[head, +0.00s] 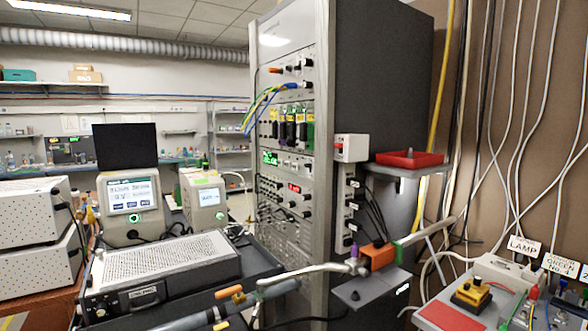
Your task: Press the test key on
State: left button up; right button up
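No part that I can make out carries a readable "test key" label. Neither of my grippers shows in the head view.
A red tray (410,159) rests on a grey shelf beside the rack. A metal tube (325,268) meets an orange block (378,256) in front of it. A perforated instrument (160,262) lies at left, before a device with a lit screen (130,195). Cables hang at right.

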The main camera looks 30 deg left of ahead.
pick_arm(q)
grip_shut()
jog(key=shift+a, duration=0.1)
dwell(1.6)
